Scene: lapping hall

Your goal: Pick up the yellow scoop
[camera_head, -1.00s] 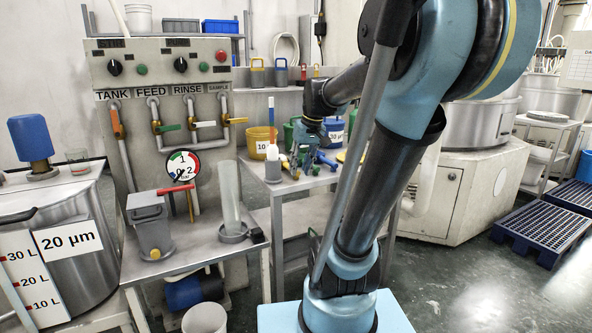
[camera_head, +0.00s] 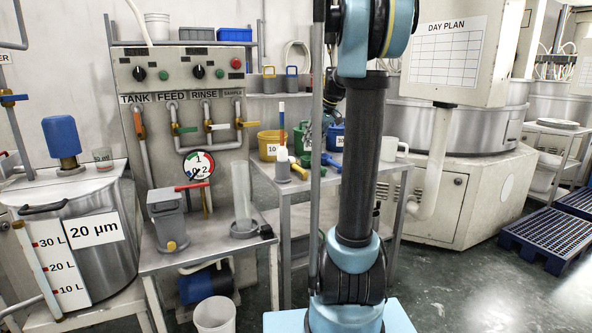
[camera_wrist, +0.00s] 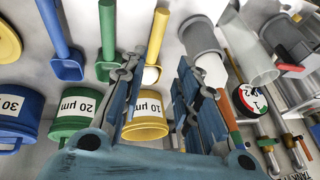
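In the wrist view, the yellow scoop (camera_wrist: 157,42) lies on the grey table, its yellow handle running up the picture and its pale bowl end nearer me. My gripper (camera_wrist: 163,64) is open and empty, with its two fingers apart on either side of the scoop in the picture. I cannot tell how far above it they are. In the head view, the yellow scoop (camera_head: 300,173) lies on the small table, and my arm hides most of my gripper.
Blue (camera_wrist: 66,66) and green (camera_wrist: 106,66) scoops lie beside the yellow one. A yellow bucket (camera_wrist: 146,128), green bucket (camera_wrist: 75,115) and blue bucket (camera_wrist: 22,112) stand close by. A grey cylinder (camera_wrist: 203,40) is on the other side, near the panel's pressure gauge (camera_head: 198,166).

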